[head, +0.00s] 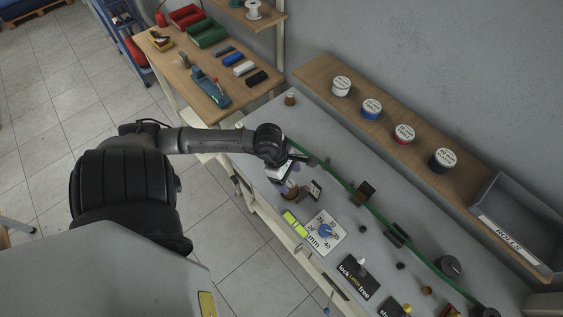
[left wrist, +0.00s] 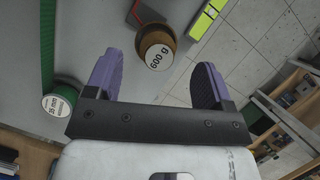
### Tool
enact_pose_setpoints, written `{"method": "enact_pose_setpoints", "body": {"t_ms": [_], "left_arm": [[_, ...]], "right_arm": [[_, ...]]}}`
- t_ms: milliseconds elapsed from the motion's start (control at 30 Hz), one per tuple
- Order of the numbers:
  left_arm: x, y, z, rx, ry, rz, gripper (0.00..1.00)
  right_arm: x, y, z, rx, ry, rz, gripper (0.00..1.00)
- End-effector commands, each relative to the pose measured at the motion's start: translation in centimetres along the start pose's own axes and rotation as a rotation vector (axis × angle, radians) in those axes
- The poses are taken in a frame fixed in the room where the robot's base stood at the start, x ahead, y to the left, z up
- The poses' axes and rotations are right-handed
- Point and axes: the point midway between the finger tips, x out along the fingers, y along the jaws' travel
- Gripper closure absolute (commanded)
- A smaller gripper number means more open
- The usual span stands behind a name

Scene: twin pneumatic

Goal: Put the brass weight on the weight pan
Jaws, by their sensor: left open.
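The brass weight (left wrist: 155,38), a brown-gold cylinder with a white "600 g" label, stands on the grey bench in the left wrist view. In the head view the weight (head: 292,193) is just beside my left gripper (head: 284,187). My left gripper also shows in the left wrist view (left wrist: 156,80), its two purple fingers spread wide and nothing between them. The weight is beyond the fingertips, roughly centred in the gap and apart from both. I cannot pick out the weight pan with certainty. My right gripper is not in view.
A dark labelled block (head: 315,190) stands close beside the weight. A yellow-green strip (head: 295,223) and a white "mm" plate (head: 324,232) lie nearby. A green band (head: 345,185) runs along the bench. A wooden shelf (head: 320,75) holds several labelled spools.

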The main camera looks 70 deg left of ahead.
Motion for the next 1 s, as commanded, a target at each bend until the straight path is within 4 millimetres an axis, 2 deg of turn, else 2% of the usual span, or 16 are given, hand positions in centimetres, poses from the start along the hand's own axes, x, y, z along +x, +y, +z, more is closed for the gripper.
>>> {"method": "enact_pose_setpoints", "body": {"t_ms": [100, 300, 500, 667, 767, 867, 1000], "left_arm": [[-2.4, 0.0, -0.1, 0.003, 0.003, 0.001, 0.24], [-6.0, -0.1, 0.0, 0.001, 0.002, 0.0, 0.24], [-8.4, 0.0, 0.0, -0.001, 0.001, 0.0, 0.24], [-9.1, -0.3, 0.4, -0.01, -0.027, -0.01, 0.24], [-8.8, -1.5, 2.1, -0.058, -0.145, -0.048, 0.24], [-8.7, -3.4, 5.5, -0.173, -0.375, -0.121, 0.24], [-10.5, -5.1, 11.1, -0.466, -0.798, -0.247, 0.24]], "right_arm": [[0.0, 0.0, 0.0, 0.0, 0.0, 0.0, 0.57], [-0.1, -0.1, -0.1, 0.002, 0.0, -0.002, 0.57], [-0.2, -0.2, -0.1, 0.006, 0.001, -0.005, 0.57], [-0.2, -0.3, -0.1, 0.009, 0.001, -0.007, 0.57], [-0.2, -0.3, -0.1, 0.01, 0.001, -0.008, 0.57], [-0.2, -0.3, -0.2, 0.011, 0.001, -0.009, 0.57], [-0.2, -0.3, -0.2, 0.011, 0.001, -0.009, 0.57]]}}
